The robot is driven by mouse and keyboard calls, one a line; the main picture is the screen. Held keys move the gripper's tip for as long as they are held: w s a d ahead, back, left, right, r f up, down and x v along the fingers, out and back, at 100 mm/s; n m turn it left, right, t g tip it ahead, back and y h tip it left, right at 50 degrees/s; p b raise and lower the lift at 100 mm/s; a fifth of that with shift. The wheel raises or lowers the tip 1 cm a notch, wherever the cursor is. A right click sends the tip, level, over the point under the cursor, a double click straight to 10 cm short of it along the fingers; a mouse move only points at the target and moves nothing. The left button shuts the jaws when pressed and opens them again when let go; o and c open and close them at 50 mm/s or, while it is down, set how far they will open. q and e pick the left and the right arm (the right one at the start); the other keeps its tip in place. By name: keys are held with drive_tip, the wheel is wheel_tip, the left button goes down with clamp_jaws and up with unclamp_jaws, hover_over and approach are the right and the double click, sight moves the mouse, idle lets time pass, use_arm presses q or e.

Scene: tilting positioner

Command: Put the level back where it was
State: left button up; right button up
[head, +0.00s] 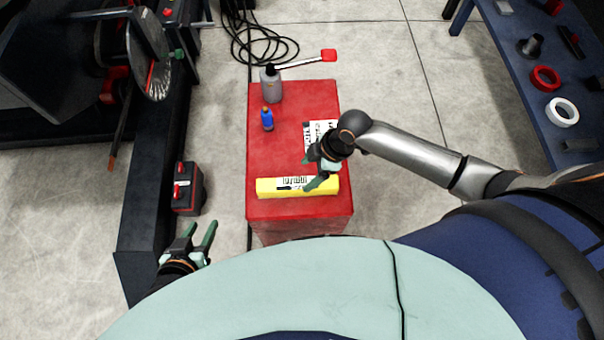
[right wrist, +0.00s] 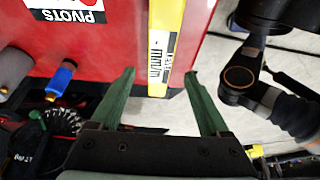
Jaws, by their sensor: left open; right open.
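The level (head: 270,188) is a yellow bar with a printed label. It lies crosswise near the front edge of the red cabinet top (head: 275,155). My right gripper (head: 307,174) is open above the right half of the level. In the right wrist view, the level (right wrist: 165,40) runs up the picture, in line with the gap between the open fingers (right wrist: 160,73). Contact between fingers and level cannot be told. My left gripper (head: 202,226) is open and empty, low at the left, away from the cabinet.
On the cabinet stand a grey bottle (head: 270,86) and a small blue bottle (head: 267,120); a white printed label (head: 318,130) lies behind my right gripper. A red-headed tool (head: 328,56) lies at the back edge. The dark positioner (head: 150,75) is at left, a blue table (head: 510,50) at right.

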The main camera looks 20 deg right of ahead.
drive_tip(key=w+p+v, duration=0.1)
drive_tip(key=v, duration=0.4)
drive_tip(key=s+a+m+t+y, duration=0.1)
drive_tip(key=s+a+m+t, duration=0.25)
drive_tip(key=a+m, duration=0.2)
use_arm(q)
drive_tip(key=shift+w+d+r, duration=0.15)
drive_tip(key=shift+w+r, duration=0.05)
drive_tip(key=shift+r, duration=0.25)
drive_tip(key=shift+w+d+r, duration=0.15)
drive_tip(key=shift+r, duration=0.25)
use_arm(e)
drive_tip(key=s+d+m+t, duration=0.1)
drive_tip(key=m, duration=0.1)
drive_tip(key=s+d+m+t+h, duration=0.1)
drive_tip(key=m+t, duration=0.1)
drive_tip(key=s+d+m+t+h, duration=0.1)
drive_tip(key=m, duration=0.1)
drive_tip(key=shift+d+r+m, duration=0.25)
drive_tip(key=shift+d+m, duration=0.1)
drive_tip(key=shift+d, duration=0.05)
